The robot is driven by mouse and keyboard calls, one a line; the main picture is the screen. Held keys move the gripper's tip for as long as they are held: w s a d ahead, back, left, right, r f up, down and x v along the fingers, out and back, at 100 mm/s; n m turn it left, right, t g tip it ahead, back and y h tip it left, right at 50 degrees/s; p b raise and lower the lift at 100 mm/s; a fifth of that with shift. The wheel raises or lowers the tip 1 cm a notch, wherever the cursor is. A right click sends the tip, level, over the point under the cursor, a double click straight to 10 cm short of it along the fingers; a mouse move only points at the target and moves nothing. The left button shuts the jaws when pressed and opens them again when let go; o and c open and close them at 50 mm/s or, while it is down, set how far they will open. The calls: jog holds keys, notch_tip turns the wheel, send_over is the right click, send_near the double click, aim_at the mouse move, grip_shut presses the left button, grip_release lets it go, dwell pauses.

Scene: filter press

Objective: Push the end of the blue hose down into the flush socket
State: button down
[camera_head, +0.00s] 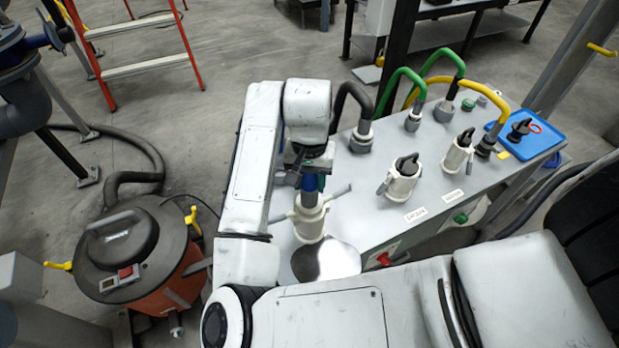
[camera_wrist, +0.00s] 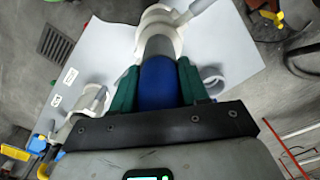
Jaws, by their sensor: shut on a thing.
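The blue hose end (camera_head: 310,184) stands about upright below my gripper (camera_head: 306,160) in the head view. In the wrist view my gripper (camera_wrist: 159,82) is shut on the blue hose (camera_wrist: 160,85), with a green finger on each side. The grey tip (camera_wrist: 159,46) below the blue part reaches the mouth of a cream socket (camera_wrist: 152,22). In the head view this socket (camera_head: 309,222) stands on the grey bench top with lever arms out to its sides. How deep the tip sits inside is hidden. The rest of the hose is hidden behind my gripper.
Two cream sockets with black plugs (camera_head: 404,180) (camera_head: 457,152) stand to the right on the bench (camera_head: 425,150). Black, green and yellow hoses (camera_head: 484,88) arch behind them. A blue tray (camera_head: 535,143) lies at the right end. An orange vacuum (camera_head: 150,295) stands on the floor left.

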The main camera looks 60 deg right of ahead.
jog(key=shift+f+b, duration=0.35)
jog(key=shift+f, duration=0.25)
jog(key=shift+c, duration=2.4)
grip_release()
notch_tip(320, 180, up, 11)
jog(key=shift+f+p, duration=0.1)
jog(key=shift+p, duration=0.45)
